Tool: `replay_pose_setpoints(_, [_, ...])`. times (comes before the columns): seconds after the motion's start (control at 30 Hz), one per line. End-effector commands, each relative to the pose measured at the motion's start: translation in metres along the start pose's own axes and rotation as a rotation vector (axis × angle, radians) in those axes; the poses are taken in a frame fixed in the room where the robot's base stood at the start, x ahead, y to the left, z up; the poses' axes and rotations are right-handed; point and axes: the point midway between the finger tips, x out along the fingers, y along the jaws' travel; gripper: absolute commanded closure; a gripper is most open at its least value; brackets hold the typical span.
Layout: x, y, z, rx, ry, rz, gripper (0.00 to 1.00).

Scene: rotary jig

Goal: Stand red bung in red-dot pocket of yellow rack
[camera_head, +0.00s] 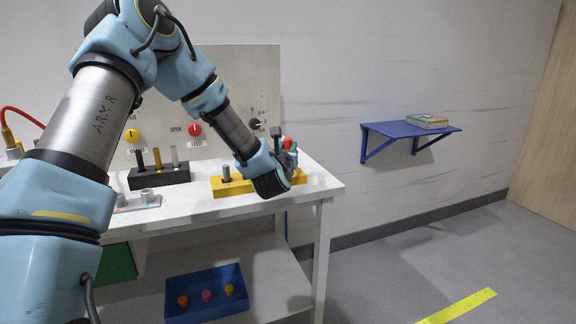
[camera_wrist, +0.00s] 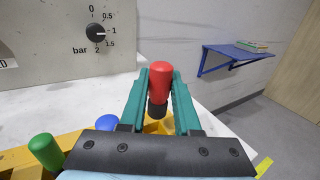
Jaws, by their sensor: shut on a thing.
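My gripper (camera_wrist: 160,92) is shut on the red bung (camera_wrist: 160,72), which is upright between its teal fingers. The bung has a red top and a dark lower part; its red top also shows in the head view (camera_head: 287,143). The yellow rack (camera_head: 233,188) lies along the table's front right, partly hidden by my gripper. In the wrist view, yellow rack surface shows just below the bung's lower end; I cannot tell whether they touch. A green-topped piece (camera_wrist: 44,149) and a blue-topped piece (camera_wrist: 107,122) show at the rack. No red dot is visible.
A black holder (camera_head: 160,179) with several upright pegs stands left of the rack. An upright panel (camera_head: 240,100) with knobs stands behind. A blue tray (camera_head: 205,306) with coloured pieces is on the lower shelf. A blue wall shelf (camera_head: 410,131) is at right.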

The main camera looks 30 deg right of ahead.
Motion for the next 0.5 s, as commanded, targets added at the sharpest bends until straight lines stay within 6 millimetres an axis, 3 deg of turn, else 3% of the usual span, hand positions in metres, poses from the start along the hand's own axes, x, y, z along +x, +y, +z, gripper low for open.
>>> replay_pose_setpoints(0.5, [0.000, 0.000, -0.054, 0.000, 0.000, 0.000, 1.00])
